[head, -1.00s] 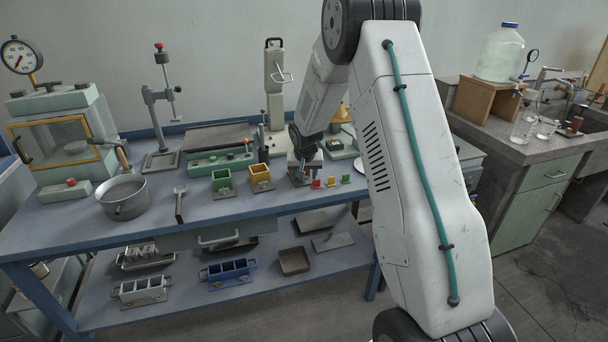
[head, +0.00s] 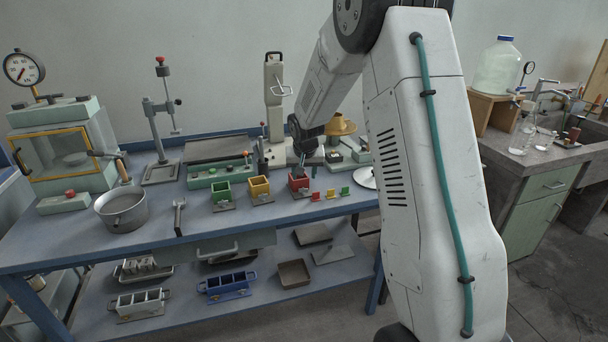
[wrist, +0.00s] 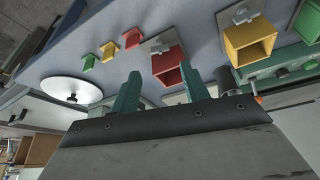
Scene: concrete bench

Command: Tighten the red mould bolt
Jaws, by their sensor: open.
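The red mould (head: 299,182) is an open-topped box on the bench, right of the yellow and green ones. In the wrist view the red mould (wrist: 168,68) lies just beyond my fingertips, with a grey plate and small bolt (wrist: 158,46) at its side. The bolt's turn is too small to read. My gripper (wrist: 160,88) has its two green fingers apart, with nothing between them. In the head view my gripper (head: 304,158) hangs just above and behind the red mould, partly hidden by its own wrist.
The yellow mould (head: 259,187) and green mould (head: 221,190) stand to the left. Small red (head: 316,196), yellow (head: 331,193) and green (head: 345,191) markers stand to the right. A white disc (wrist: 72,90) is close by.

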